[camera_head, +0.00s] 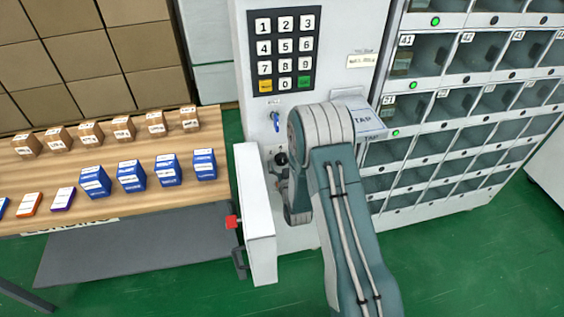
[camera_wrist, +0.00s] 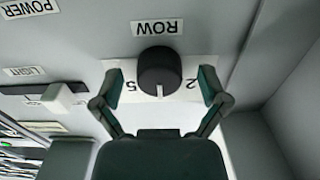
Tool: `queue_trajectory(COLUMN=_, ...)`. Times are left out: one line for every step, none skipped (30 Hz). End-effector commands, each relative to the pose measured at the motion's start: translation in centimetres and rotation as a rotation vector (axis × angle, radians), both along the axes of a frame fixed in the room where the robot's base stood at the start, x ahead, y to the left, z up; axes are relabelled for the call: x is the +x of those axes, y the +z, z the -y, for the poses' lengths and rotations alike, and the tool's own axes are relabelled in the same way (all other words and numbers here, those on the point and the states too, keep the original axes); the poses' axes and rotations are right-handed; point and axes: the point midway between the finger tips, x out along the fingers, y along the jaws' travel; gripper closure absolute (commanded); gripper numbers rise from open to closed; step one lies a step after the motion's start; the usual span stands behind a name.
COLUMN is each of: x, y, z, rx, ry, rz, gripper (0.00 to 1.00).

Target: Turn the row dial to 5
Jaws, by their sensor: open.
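The row dial (camera_wrist: 159,68) is a round black knob with a white pointer mark, under an inverted ROW label (camera_wrist: 157,28) in the wrist view. The mark points straight down in the picture, between the inverted digits 5 (camera_wrist: 131,86) on the left and 2 (camera_wrist: 190,85) on the right. My gripper (camera_wrist: 161,82) is open, with one finger on each side of the dial. Gaps show between the fingers and the knob.
A light switch (camera_wrist: 62,97) and POWER label (camera_wrist: 30,7) lie left of the dial. A grey wall (camera_wrist: 262,130) rises close on the right. In the head view, an open white door (camera_head: 258,215) stands beside my arm, near a keypad (camera_head: 284,52) and a table of boxes (camera_head: 140,150).

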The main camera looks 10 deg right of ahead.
Motion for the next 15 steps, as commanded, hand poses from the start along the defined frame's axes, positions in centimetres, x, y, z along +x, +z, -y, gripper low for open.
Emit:
queue_trajectory(x=0.15, y=-0.02, z=0.0, rx=0.0, ry=0.0, rz=0.0, gripper=0.06)
queue_trajectory(x=0.2, y=-0.02, z=0.0, rx=0.0, ry=0.0, rz=-0.001, gripper=0.06)
queue_trajectory(x=0.23, y=-0.03, z=0.0, rx=0.0, ry=0.0, rz=-0.001, gripper=0.06)
queue_trajectory(x=0.24, y=-0.03, z=0.0, rx=0.0, ry=0.0, rz=-0.001, gripper=0.06)
queue_trajectory(x=0.23, y=-0.03, z=0.0, rx=0.0, ry=0.0, rz=-0.001, gripper=0.06)
queue_trajectory(x=0.22, y=-0.03, z=0.0, rx=0.0, ry=0.0, rz=-0.001, gripper=0.06)
queue_trajectory(x=0.22, y=-0.03, z=0.0, rx=0.0, ry=0.0, rz=-0.001, gripper=0.06)
queue_trajectory(x=0.22, y=-0.03, z=0.0, rx=0.0, ry=0.0, rz=-0.001, gripper=0.06)
queue_trajectory(x=0.21, y=-0.03, z=0.0, rx=0.0, ry=0.0, rz=-0.001, gripper=0.2)
queue_trajectory(x=0.21, y=-0.03, z=0.0, rx=0.0, ry=0.0, rz=-0.001, gripper=0.33)
queue_trajectory(x=0.21, y=-0.03, z=0.0, rx=0.0, ry=0.0, rz=-0.001, gripper=0.47)
queue_trajectory(x=0.21, y=-0.02, z=0.0, rx=0.0, ry=0.0, rz=-0.001, gripper=0.64)
queue_trajectory(x=0.21, y=-0.02, z=0.0, rx=0.0, ry=0.0, rz=-0.001, gripper=0.78)
queue_trajectory(x=0.21, y=-0.02, z=0.0, rx=0.0, ry=0.0, rz=-0.001, gripper=0.9)
queue_trajectory(x=0.23, y=-0.02, z=-0.01, rx=0.0, ry=0.0, rz=-0.001, gripper=0.9)
